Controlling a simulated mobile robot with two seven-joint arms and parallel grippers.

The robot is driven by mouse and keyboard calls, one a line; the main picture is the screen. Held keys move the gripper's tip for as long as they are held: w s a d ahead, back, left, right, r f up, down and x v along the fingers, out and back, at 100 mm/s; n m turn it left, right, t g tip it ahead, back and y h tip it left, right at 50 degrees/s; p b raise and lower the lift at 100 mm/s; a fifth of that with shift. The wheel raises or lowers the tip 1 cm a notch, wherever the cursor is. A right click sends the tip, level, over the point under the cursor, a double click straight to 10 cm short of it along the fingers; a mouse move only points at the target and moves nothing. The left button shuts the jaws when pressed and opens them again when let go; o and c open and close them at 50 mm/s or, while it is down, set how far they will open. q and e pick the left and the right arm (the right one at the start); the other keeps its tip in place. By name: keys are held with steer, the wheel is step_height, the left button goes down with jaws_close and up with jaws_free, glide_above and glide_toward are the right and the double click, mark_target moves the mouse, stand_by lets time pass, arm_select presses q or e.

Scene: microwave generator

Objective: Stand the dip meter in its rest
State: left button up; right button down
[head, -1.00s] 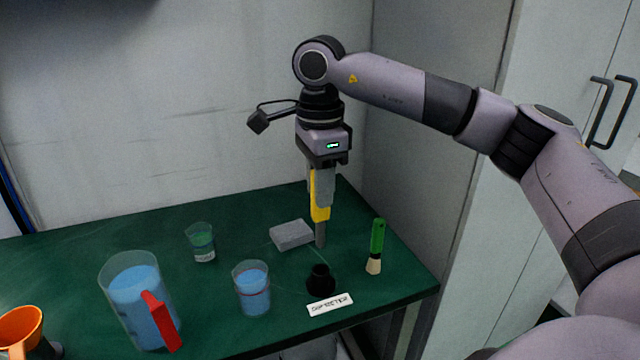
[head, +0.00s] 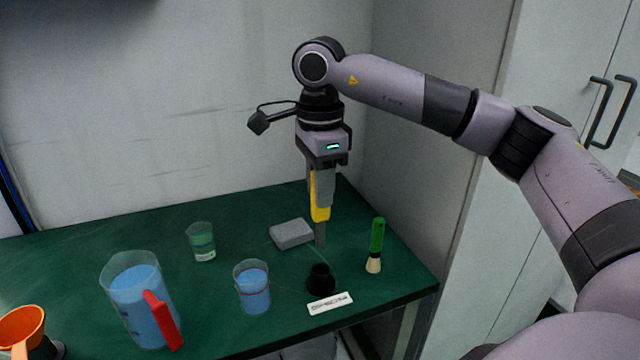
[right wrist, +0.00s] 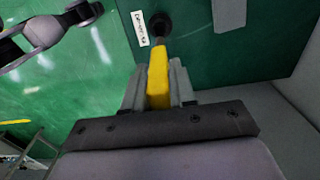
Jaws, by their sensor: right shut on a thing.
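My right gripper (head: 321,186) points down and is shut on the dip meter, a yellow body (head: 320,212) with a grey rod below it. The dip meter hangs upright, its lower end between the grey block and the green brush in the head view. The rest, a small black round holder (head: 320,280), stands on the table nearer to me than the dip meter. In the right wrist view the yellow body (right wrist: 158,75) is between the fingers, and the rest (right wrist: 160,24) shows beyond it, apart from it. My left gripper is not in view.
A white label (head: 330,304) lies before the rest. A grey block (head: 292,234), a green-handled brush (head: 376,246), a beaker of blue liquid (head: 252,287), a small glass (head: 201,242), a blue-filled jug (head: 137,300) and an orange cup (head: 22,326) stand around. A wall closes the back.

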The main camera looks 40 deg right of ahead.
mark_target(320, 245)
steer(key=shift+f, duration=0.35)
steer(key=shift+f+b, duration=0.1)
steer(key=shift+b, duration=0.25)
steer(key=shift+f+b, duration=0.5)
steer(key=shift+f, duration=0.35)
steer(key=shift+f+b, duration=0.55)
steer(key=shift+f, duration=0.4)
steer(key=shift+f+b, duration=0.8)
steer(key=shift+f, duration=0.45)
steer(key=shift+f+b, duration=0.95)
steer(key=shift+f, duration=0.6)
steer(key=c, duration=0.8)
jaws_free()
steer(key=shift+c, duration=0.2)
